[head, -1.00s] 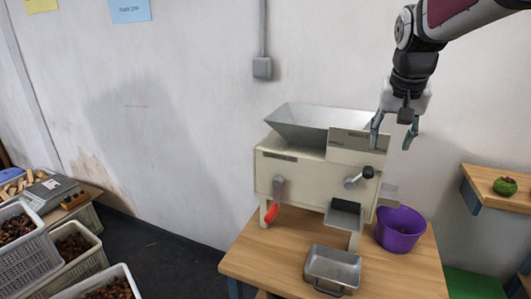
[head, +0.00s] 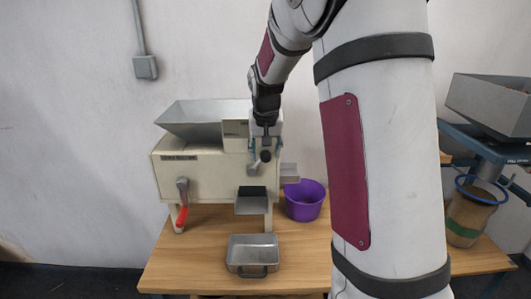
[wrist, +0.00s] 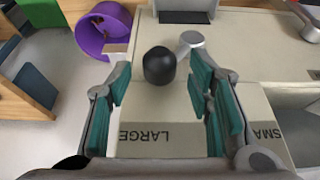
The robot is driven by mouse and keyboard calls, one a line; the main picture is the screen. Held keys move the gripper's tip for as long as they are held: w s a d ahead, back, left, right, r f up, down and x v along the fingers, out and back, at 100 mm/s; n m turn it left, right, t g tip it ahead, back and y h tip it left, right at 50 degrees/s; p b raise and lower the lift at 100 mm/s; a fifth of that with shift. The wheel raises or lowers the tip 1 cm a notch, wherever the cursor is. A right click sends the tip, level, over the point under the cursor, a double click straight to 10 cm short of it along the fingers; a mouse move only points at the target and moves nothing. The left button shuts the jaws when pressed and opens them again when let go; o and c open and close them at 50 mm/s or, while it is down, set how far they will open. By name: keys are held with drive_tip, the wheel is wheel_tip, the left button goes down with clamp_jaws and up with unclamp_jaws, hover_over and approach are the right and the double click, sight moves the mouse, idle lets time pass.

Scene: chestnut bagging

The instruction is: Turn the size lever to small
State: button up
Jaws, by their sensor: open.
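The size lever has a black round knob (wrist: 159,65) on a short grey arm with a grey hub (wrist: 191,41). It is on the front of the cream machine (head: 200,176). In the wrist view the knob lies to the left of the hub, on the side of the LARGE label (wrist: 146,137). A partly cut-off label reading SMA (wrist: 267,133) is at the right. My gripper (wrist: 160,82) is open, with its teal-padded fingers on either side of the knob, apart from it. In the head view my gripper (head: 264,152) is in front of the lever and partly hides it.
A red-handled crank (head: 182,213) is at the machine's left front. A metal tray (head: 252,263) sits on the wooden table (head: 187,258) below the chute (head: 251,205). A purple bucket (head: 304,204) stands right of the chute. My arm covers much of the right side.

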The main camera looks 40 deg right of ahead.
drive_tip(key=shift+w+d+f, duration=0.15)
drive_tip(key=shift+f, duration=0.4)
clamp_jaws()
